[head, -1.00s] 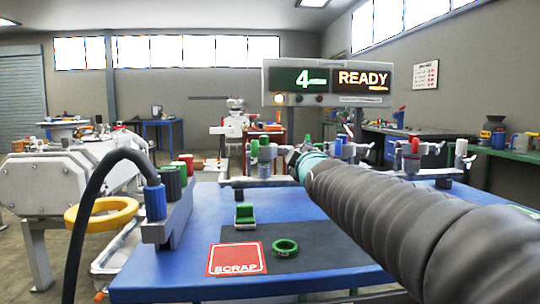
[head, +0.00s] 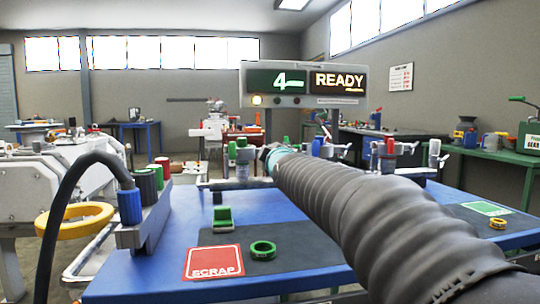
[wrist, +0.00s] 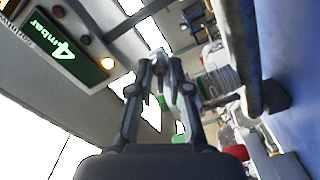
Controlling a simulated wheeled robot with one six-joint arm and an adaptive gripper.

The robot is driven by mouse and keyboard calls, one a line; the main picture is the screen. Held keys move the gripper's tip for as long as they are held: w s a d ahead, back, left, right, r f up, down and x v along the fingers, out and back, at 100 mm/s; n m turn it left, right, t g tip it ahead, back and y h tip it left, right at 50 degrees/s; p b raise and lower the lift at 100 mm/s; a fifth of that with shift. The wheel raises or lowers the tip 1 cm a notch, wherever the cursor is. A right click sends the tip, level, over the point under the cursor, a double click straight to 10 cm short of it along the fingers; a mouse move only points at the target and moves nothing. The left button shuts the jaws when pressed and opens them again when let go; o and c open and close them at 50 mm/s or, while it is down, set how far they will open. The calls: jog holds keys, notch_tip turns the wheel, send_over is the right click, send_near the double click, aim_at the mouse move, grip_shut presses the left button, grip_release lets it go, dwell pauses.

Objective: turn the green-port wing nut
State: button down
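The green-topped port (head: 242,150) stands on the manifold at the back of the blue table in the head view. My gripper (head: 266,153) is just right of it, at the end of my grey sleeved arm. My sleeve hides most of the gripper, and I cannot make out the wing nut there. In the wrist view the two dark fingers of my gripper (wrist: 160,66) are apart, with nothing clearly held. Small green pieces show between and behind the fingers; I cannot tell which parts they are.
A blue table (head: 170,262) holds a red SCRAP mat (head: 213,262), a green ring (head: 262,250) and a green block (head: 222,218). A red-topped port (head: 390,147) stands farther right. A display (head: 303,82) reading 4 and READY hangs above. A black hose curves at the left.

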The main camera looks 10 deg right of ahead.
jog(key=shift+m, duration=0.3)
jog(key=shift+m+b, duration=1)
jog(key=shift+m, duration=7.8)
jog(key=c, duration=1.3)
grip_release()
